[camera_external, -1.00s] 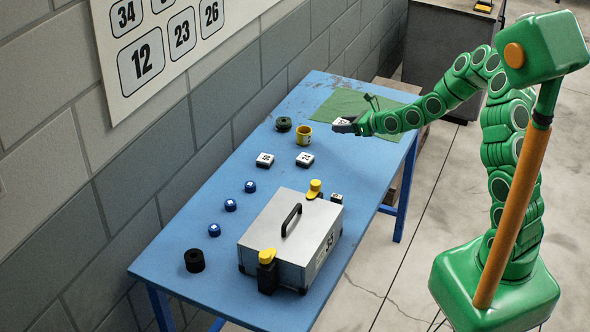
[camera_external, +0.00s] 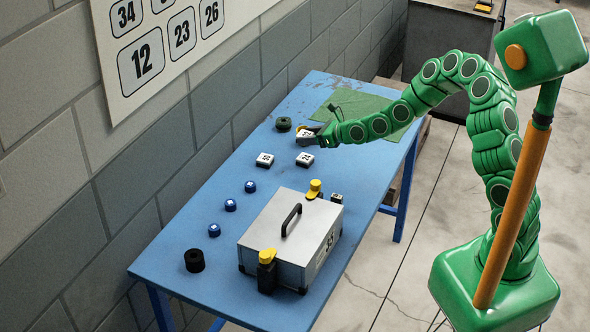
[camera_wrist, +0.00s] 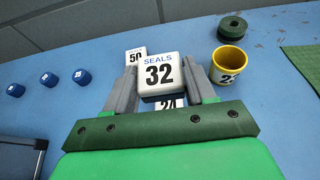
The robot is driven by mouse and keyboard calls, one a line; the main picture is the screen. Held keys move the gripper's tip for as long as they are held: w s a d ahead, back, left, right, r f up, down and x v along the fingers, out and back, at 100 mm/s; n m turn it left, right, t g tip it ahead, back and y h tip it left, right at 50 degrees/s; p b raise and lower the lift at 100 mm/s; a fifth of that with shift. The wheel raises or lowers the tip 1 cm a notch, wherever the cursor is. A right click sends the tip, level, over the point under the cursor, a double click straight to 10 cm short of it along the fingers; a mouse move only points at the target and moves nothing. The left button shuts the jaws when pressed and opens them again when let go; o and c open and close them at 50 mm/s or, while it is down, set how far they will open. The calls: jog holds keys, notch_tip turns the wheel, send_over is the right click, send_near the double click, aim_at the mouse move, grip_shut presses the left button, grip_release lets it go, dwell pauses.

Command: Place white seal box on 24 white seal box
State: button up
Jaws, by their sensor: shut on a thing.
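My gripper (camera_external: 309,136) is shut on a white seal box marked 32 (camera_wrist: 158,73), held between its two fingers above the table. The held box also shows in the external view (camera_external: 304,133). The white seal box marked 24 (camera_wrist: 168,104) lies on the table, partly hidden under the held box and gripper in the wrist view. In the external view the 24 box (camera_external: 305,159) appears as the right one of two white boxes, just below the gripper in the picture. A white box marked 50 (camera_wrist: 134,53) shows behind the held box, partly covered.
Several blue caps (camera_external: 230,205), a black cylinder (camera_external: 194,260) and a grey case (camera_external: 290,235) stand nearer on the blue table (camera_external: 180,225). A green mat (camera_external: 360,105) lies behind.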

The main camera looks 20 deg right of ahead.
aim_at(309, 158)
jog(key=shift+f, duration=3.2)
jog(key=shift+f, duration=0.1)
jog(key=o, duration=1)
jog(key=shift+s+d+r, duration=0.15)
jog(key=shift+d+r, duration=0.1)
jog(key=shift+v, duration=5.75)
